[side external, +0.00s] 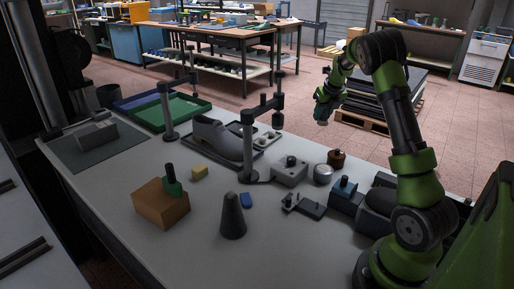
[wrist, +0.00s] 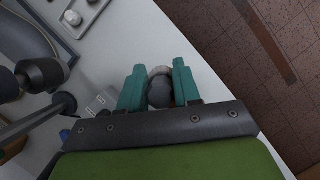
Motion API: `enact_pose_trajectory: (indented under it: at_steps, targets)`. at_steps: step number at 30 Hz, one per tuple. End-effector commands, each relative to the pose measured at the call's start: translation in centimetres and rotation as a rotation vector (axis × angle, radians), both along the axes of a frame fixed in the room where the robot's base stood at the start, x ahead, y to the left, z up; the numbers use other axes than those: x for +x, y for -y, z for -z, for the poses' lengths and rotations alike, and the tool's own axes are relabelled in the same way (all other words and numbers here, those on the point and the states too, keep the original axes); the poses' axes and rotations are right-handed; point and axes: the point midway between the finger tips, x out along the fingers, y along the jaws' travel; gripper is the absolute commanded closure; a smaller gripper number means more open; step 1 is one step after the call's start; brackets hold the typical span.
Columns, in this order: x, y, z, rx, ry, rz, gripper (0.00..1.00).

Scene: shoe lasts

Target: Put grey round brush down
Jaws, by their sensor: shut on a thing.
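My gripper (side external: 324,108) hangs above the far edge of the workbench (side external: 112,190) in the side view. In the wrist view, my gripper's two teal fingers (wrist: 158,88) are closed on the grey round brush (wrist: 159,92). The brush shows as a rounded grey shape with a paler far rim, between the fingers. Its lower part is hidden by the dark gripper body. In the side view the brush is too small and dark to make out clearly. Beneath the fingers, the wrist view shows pale bench top, with its edge close on the right.
A grey shoe (side external: 216,140), a dark stand (side external: 248,145) and a small tray (side external: 266,139) stand near the far side. A metal block (side external: 289,171), round tin (side external: 323,174), brown jar (side external: 337,158) and dark cone (side external: 232,217) occupy the bench. Tiled floor (wrist: 285,60) lies beyond its edge.

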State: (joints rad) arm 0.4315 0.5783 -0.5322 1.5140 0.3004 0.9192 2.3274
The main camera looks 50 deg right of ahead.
Motion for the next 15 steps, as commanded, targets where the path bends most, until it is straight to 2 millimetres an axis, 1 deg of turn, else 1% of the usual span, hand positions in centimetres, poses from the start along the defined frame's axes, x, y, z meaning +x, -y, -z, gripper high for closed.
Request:
enact_pose_trajectory:
  at_steps: [1, 4, 6, 9, 12, 15]
  targets:
    - [-1.8, -0.1, -0.6, 0.000, 0.003, 0.025, 0.97]
    - [-5.7, -0.5, -1.0, 0.003, 0.003, 0.077, 0.97]
    - [-8.5, -1.0, -0.8, 0.004, 0.003, 0.114, 0.97]
    - [-11.9, -2.0, -0.1, 0.003, 0.003, 0.154, 0.97]
    - [-14.5, -3.0, 0.9, 0.003, 0.001, 0.182, 0.97]
    - [-16.0, -3.8, 1.8, 0.002, 0.001, 0.199, 0.97]
